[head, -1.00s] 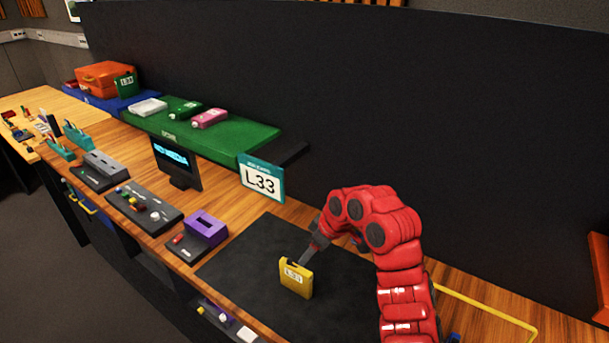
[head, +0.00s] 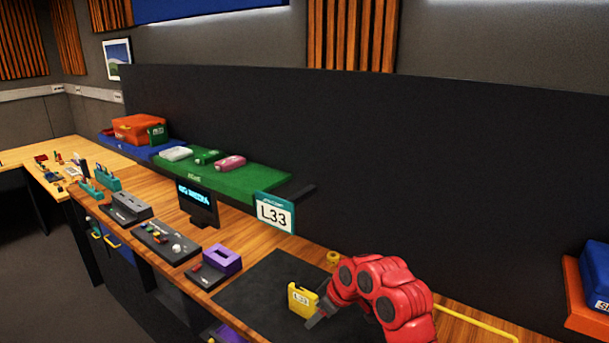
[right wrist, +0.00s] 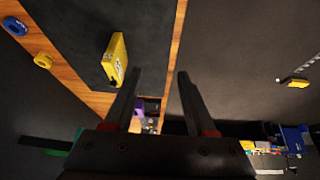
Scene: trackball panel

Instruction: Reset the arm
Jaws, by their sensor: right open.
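My right arm is red and bent over the black mat (head: 257,293) on the wooden desk. My right gripper (head: 314,318) is beside the lower right of a yellow box (head: 301,299) labelled L33, which stands on the mat. In the right wrist view the two dark fingers of the gripper (right wrist: 155,92) are spread with nothing between them. The yellow box (right wrist: 115,58) is to the left of them there, apart from the fingers. My left gripper does not show.
A teal L33 sign (head: 275,213) and a small screen (head: 198,206) stand behind the mat. A purple block (head: 223,260) and a panel with knobs (head: 166,242) lie to the left. A blue and orange box (head: 589,290) is at the far right.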

